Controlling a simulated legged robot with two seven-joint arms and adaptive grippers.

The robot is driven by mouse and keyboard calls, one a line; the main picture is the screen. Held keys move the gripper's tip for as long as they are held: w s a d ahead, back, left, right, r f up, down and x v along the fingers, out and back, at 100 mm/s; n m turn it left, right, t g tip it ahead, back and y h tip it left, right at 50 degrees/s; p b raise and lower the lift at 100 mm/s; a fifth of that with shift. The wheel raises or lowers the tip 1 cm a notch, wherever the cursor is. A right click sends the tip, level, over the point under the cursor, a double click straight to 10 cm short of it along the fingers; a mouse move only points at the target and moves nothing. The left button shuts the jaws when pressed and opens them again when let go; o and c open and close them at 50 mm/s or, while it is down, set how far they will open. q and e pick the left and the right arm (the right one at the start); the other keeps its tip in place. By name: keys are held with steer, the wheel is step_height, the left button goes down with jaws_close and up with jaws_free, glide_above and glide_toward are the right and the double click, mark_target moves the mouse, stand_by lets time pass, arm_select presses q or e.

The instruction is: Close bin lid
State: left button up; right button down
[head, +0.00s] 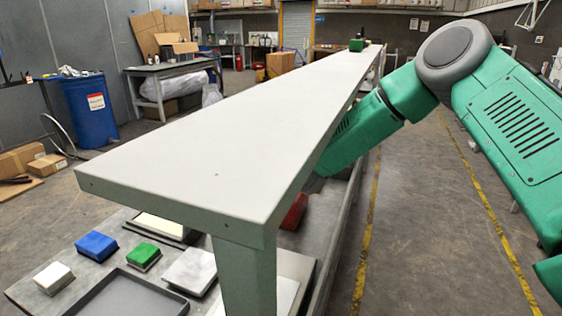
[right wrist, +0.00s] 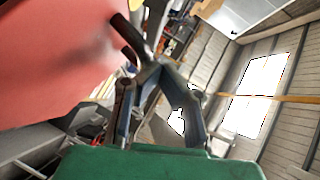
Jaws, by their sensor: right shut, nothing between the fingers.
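A red object (head: 294,212) shows in part on the lower surface under the long pale top, behind its edge; I cannot tell if it is the bin or its lid. In the right wrist view a large red surface (right wrist: 60,60) fills the upper left, very close and blurred. A dark curved piece (right wrist: 128,36) lies between it and my fingers; I cannot tell whether they touch. My right gripper (right wrist: 156,70) is shut and empty beside the red surface. In the head view it is hidden under the top. My left gripper is not in view.
The long pale top (head: 215,140) overhangs the lower surface where my right arm reaches in. A blue block (head: 97,246), green block (head: 143,256), white block (head: 54,278) and dark tray (head: 125,295) are there. A blue barrel (head: 90,108) stands at left. The right floor is clear.

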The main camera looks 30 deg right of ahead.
steer(key=f, duration=0.1)
steer(key=w+f+b, duration=0.1)
steer(key=a+b, duration=0.1)
steer(key=shift+w+f, duration=0.25)
steer(key=shift+f, duration=0.15)
steer(key=shift+w+a+f+b, duration=0.25)
steer(key=shift+f+b, duration=0.1)
steer(key=shift+b, duration=0.2)
steer(key=shift+s+f, duration=0.1)
steer(key=shift+s, duration=0.15)
steer(key=v, duration=1.1)
steer(key=shift+s+r, duration=0.25)
steer(key=shift+f, duration=0.1)
